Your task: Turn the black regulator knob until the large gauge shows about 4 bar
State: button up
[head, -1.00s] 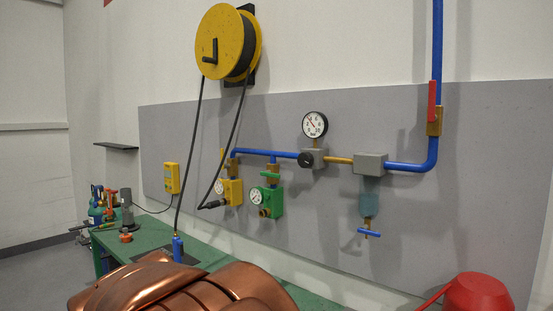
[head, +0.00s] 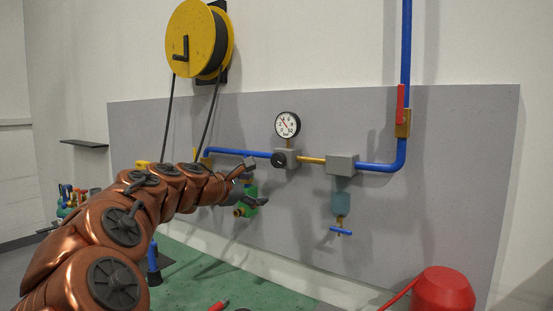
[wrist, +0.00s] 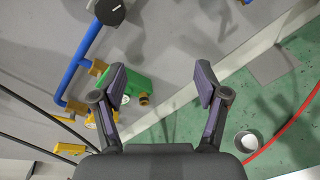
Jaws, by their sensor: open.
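The black regulator knob (head: 279,160) sits on a grey block on the blue pipe, below the large gauge (head: 287,125). The gauge is white with a dark rim; its needle points to the upper left, and the exact reading is too small to tell. The knob also shows at the top left of the wrist view (wrist: 110,11), with a white mark on its rim. My gripper (head: 256,184) is left of and below the knob, apart from it. In the wrist view my gripper (wrist: 162,84) has its fingers spread with nothing between them.
A green valve body (wrist: 125,85) is close to my left finger in the wrist view. A grey filter block (head: 342,164) with a blue-handled bowl is right of the knob. A red-handled valve (head: 403,120) and yellow hose reel (head: 197,38) are on the wall.

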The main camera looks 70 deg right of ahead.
aim_at(277, 160)
jog(key=shift+s+d+r+n+g+h+p, duration=0.1)
jog(key=shift+d+r+n+h+p, duration=0.55)
jog(key=shift+d, duration=1.95)
jog(key=shift+d+r+n+g+h+p, duration=0.1)
jog(key=shift+d+r+n+h+p, duration=0.15)
jog(key=shift+d+r+n, duration=1.6)
jog(key=shift+s+d+f+n+g+h+p, duration=0.1)
jog(key=shift+d+h+p, duration=0.35)
jog(key=shift+d, duration=2.9)
jog(key=shift+c, duration=0.2)
jog(key=c, duration=1.1)
jog(key=shift+w+f+m+b, duration=0.1)
jog(key=shift+f+m+b, duration=0.05)
jog(key=shift+m+b, duration=0.55)
jog(key=shift+r+m, duration=0.2)
jog(key=shift+m, duration=0.3)
